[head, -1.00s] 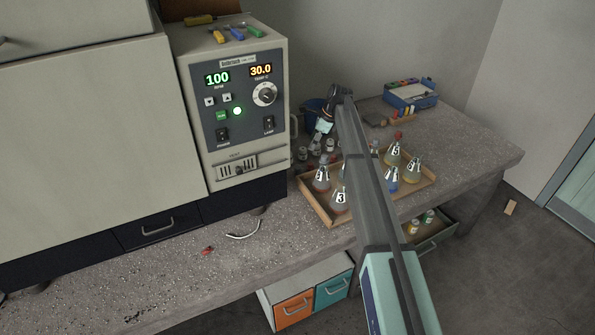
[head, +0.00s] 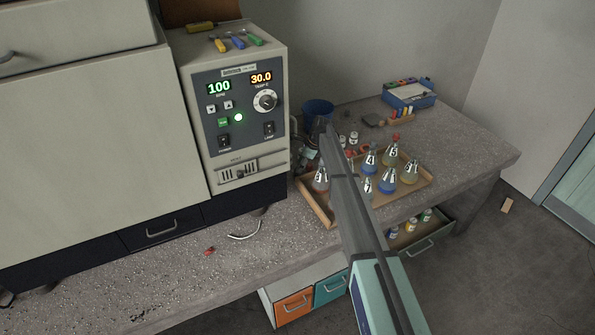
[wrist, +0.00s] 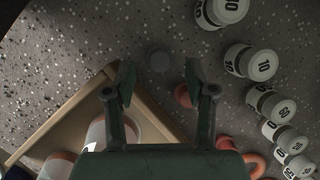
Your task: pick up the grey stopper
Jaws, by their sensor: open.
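A round grey piece (wrist: 158,60), which looks like the grey stopper, lies on the speckled bench in the wrist view, just beyond and between my fingertips. It is dim and close in colour to the bench. My gripper (wrist: 160,80) is open, with nothing between its fingers. A red stopper (wrist: 183,96) lies beside the right finger, partly hidden by it. In the head view I cannot pick out the grey stopper; my arm blocks part of that area, between the oven and the flask tray.
White numbered jars (wrist: 249,61) stand in a line to the right of my gripper. The wooden tray (wrist: 62,124) with flasks is close on the left; its edge shows in the head view (head: 316,205). A blue bin (head: 318,108) stands behind. Bare bench lies ahead of the fingertips.

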